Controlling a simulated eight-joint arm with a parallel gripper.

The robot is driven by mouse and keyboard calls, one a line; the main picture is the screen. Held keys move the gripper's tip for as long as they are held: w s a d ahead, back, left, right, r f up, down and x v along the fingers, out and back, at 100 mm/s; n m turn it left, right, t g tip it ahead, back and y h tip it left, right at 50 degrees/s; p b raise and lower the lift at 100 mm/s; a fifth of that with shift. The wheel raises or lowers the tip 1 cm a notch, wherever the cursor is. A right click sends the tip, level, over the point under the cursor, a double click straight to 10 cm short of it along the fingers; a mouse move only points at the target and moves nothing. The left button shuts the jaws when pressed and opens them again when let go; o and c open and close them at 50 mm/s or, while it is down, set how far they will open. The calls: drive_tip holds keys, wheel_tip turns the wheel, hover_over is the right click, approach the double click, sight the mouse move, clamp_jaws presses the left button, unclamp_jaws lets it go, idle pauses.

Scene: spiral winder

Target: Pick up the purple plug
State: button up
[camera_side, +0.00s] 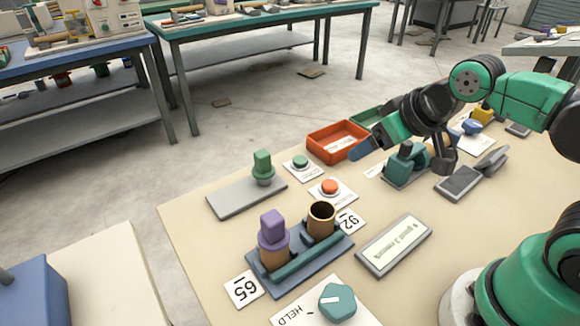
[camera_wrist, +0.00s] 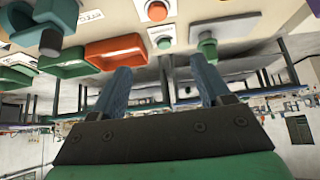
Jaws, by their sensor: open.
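The purple plug (camera_side: 272,231) stands upright in the brown left socket of a blue-grey two-socket base (camera_side: 303,266), beside the card marked 65. The other socket (camera_side: 321,218), by the card marked 92, is empty. My gripper (camera_side: 362,149) is up and to the right of the plug in the side view, well apart from it, near the orange tray. In the wrist view my gripper (camera_wrist: 160,64) has its two blue fingers spread with nothing between them.
A green plug (camera_side: 263,166) stands on a grey plate (camera_side: 228,200). A red button (camera_side: 329,186), a green button (camera_side: 300,161) and an orange tray (camera_side: 337,142) are behind the base. A display (camera_side: 395,246) and a teal knob (camera_side: 338,300) are close by.

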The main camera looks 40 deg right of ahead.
drive_tip(key=m+g+y, duration=0.6)
drive_tip(key=m+y, duration=0.4)
drive_tip(key=m, duration=0.5)
approach(276, 215)
wheel_tip(276, 215, down, 4)
drive_tip(key=w+a, duration=0.1)
drive_tip(key=a, duration=0.1)
drive_tip(key=a+m+g+y, duration=0.1)
drive_tip(key=m+y, duration=0.1)
drive_tip(key=shift+a+m, duration=0.2)
drive_tip(key=shift+m, duration=0.2)
drive_tip(key=shift+x, duration=2.75)
drive_tip(key=shift+s, duration=0.1)
clamp_jaws()
